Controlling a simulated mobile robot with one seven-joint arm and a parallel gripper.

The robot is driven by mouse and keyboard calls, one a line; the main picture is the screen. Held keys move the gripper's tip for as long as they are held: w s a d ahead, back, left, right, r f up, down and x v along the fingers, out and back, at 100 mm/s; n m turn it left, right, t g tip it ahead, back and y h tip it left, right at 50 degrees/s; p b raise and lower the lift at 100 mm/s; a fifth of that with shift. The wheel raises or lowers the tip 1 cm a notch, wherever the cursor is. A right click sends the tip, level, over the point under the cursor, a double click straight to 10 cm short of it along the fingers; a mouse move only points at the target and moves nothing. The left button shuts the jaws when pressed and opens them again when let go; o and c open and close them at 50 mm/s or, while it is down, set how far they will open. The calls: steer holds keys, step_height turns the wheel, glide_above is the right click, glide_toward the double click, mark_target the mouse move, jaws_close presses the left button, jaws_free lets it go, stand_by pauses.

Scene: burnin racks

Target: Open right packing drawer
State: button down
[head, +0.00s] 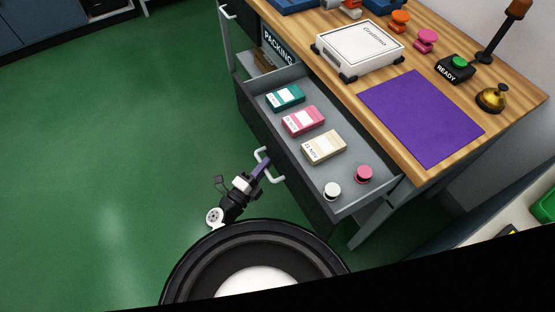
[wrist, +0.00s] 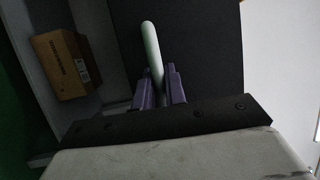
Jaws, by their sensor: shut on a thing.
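The right packing drawer (head: 338,199) is pulled out from under the wooden workbench in the head view. Inside it lie a teal box (head: 285,97), a pink box (head: 303,121), a cream box (head: 324,147), a pink round piece (head: 364,174) and a white round piece (head: 332,190). My gripper (head: 262,167) is at the white handle on the drawer's dark front. In the wrist view its purple fingers (wrist: 159,90) are on either side of the handle bar (wrist: 151,45) and shut on it.
The bench top (head: 405,164) carries a white case (head: 360,48), a purple mat (head: 421,117), a READY button (head: 456,67) and a brass bell (head: 492,97). A cardboard box (wrist: 66,64) shows at left in the wrist view. Green floor (head: 110,150) left of the drawer is clear.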

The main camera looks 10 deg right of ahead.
steer(key=shift+s+a, duration=0.3)
steer(key=shift+a, duration=0.5)
steer(key=c, duration=1.7)
jaws_free()
steer(key=shift+c, duration=0.2)
